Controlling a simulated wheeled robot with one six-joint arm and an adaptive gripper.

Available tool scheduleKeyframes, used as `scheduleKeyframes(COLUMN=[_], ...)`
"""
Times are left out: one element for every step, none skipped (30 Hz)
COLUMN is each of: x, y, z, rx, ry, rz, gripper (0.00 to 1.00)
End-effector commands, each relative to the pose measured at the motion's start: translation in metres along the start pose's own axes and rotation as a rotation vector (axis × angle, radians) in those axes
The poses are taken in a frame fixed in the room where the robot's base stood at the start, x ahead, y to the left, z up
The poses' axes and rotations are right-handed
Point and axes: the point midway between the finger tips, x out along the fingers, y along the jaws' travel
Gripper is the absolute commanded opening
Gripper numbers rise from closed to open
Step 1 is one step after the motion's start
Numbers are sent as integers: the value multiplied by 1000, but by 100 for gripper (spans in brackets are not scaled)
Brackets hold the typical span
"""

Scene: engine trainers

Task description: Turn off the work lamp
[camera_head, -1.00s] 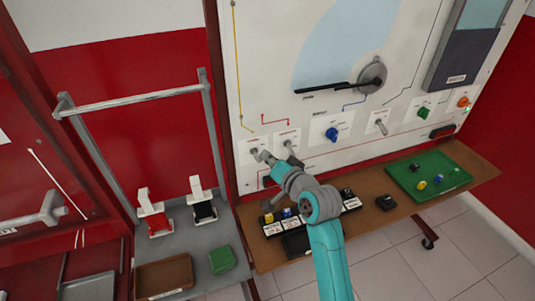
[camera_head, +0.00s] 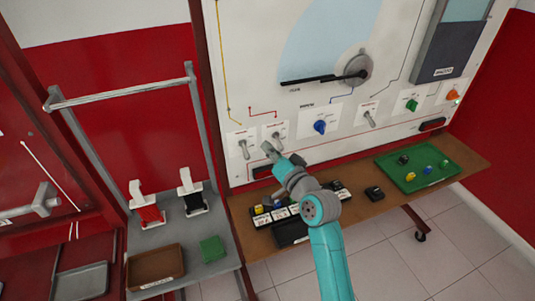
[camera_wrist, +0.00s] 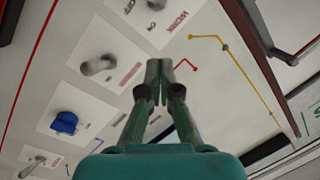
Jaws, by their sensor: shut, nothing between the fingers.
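The switch panel (camera_head: 290,170) has two metal toggle levers at its lower left. The left lever (camera_head: 244,149) shows at the top of the wrist view (camera_wrist: 156,5), beside a red label starting "WORK". The second lever (camera_head: 277,136) also shows in the wrist view (camera_wrist: 97,65); its label is unreadable. Both levers slant downward in the head view. My gripper (camera_head: 268,148) is shut and empty, its tips just below and left of the second lever in the picture. In the wrist view the fingertips (camera_wrist: 158,68) are apart from both levers. The lamp itself is not identifiable.
Right of the levers are a blue knob (camera_head: 320,127), another toggle (camera_head: 369,118), a green knob (camera_head: 411,104) and an orange knob (camera_head: 453,95). Below is a brown shelf (camera_head: 355,215) with a green tray (camera_head: 405,184). A metal rail (camera_head: 120,92) stands at left.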

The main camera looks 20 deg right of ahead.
Motion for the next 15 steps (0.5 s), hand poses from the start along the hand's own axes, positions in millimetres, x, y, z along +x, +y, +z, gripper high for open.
scheduleKeyframes(x=[-8,-12,-17,-21,-26,-32,-36,-41,-47,-52,-57,-63,-66,-70,-74], y=[4,4,6,7,8,9,10,11,13,14,15,16,17,18,19], z=[4,5,6,7,8,9,10,12,12,14,15,16,17,18,19], rx=[2,2,1,1,2,2,2,2,3,2,2,2,2,2,2], ry=[-3,-3,-2,-2,-3,-2,-3,-3,-2,-2,-2,-2,-2,-2,-2], rz=[4,4,4,4,4,4,5,4,4,5,5,4,4,4,4], gripper=[0,0,0,0,0,0,0,0,0,0,0,0,0,0,0])
